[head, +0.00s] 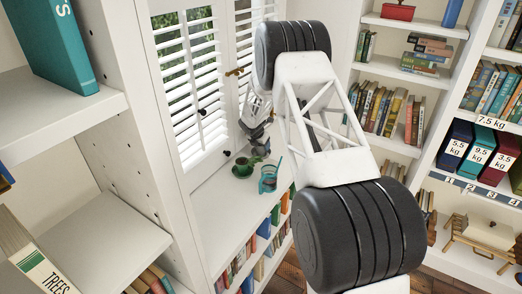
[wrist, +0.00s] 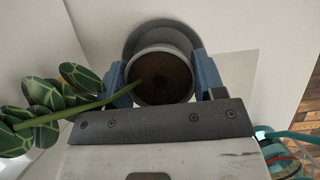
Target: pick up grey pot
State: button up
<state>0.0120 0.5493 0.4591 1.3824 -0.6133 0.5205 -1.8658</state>
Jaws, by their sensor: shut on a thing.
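The grey pot (wrist: 165,48) is round, holds dark soil and sits between the two blue fingers of my gripper (wrist: 164,78) in the wrist view. My gripper is shut on it, one finger on each side. A green stem crosses the pot's rim and runs to patterned leaves (wrist: 40,115) at the left. A larger grey round shape shows behind the pot; I cannot tell what it is. In the head view my gripper (head: 257,130) is small and partly dark, near the window shutters, and the pot cannot be made out clearly.
Bookshelves flank the ledge.

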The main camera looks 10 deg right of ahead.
jog(key=shift+r, duration=0.2)
notch_tip(320, 180, up, 10)
jog(key=shift+f, duration=0.15)
dwell(0.5)
dwell(0.7)
jog(key=shift+r, duration=1.5)
notch_tip(320, 180, down, 7)
jog(key=m+g, duration=0.1)
jog(key=m, duration=0.1)
jog(key=m+g+h, duration=0.1)
jog(key=m, duration=0.2)
jog(key=shift+w+f, duration=0.1)
jog(key=shift+f, duration=0.1)
jog(key=shift+f+m+g, duration=0.3)
jog(key=shift+f+m, duration=0.65)
jog(key=shift+m, duration=0.05)
